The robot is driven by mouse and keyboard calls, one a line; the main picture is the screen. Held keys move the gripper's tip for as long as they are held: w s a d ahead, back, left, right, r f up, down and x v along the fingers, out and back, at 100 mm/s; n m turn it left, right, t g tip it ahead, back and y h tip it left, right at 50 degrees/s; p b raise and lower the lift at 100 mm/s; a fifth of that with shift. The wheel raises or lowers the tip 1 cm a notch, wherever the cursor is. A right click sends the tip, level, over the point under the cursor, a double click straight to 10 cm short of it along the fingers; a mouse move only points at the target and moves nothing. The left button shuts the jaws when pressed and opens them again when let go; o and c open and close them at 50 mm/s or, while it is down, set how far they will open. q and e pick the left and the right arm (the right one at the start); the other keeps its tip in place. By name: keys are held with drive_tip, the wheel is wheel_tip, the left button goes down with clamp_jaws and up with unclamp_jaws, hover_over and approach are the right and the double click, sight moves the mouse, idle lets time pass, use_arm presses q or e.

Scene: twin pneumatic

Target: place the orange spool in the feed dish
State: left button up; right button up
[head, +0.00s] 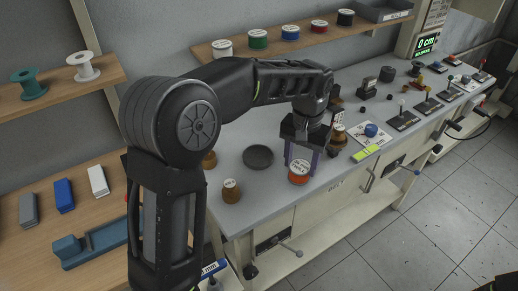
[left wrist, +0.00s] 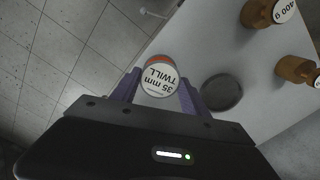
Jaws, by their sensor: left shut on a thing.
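The orange spool (head: 298,173) has a white label on top and is held between the fingers of my left gripper (head: 302,160), near the front edge of the bench. In the left wrist view the spool (left wrist: 159,78) sits between the purple fingertips of my left gripper (left wrist: 160,88), its label reading "35 mm TWILL". The feed dish appears to be the shallow dark round dish (head: 258,157) on the bench, left of the gripper in the head view. The dish also shows in the left wrist view (left wrist: 222,92), to the right of the spool, and looks empty. My right gripper is not in view.
Brown weights stand near the dish, one (head: 231,191) at the front left and another (head: 338,137) beyond the gripper. A shelf (head: 205,52) behind carries several spools. A white card with a blue knob (head: 371,130) lies to the right.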

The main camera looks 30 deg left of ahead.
use_arm(q)
drive_tip(key=shift+s, duration=0.1)
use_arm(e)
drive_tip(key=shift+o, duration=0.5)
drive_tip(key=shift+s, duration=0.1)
use_arm(q)
drive_tip(key=shift+a, duration=0.1)
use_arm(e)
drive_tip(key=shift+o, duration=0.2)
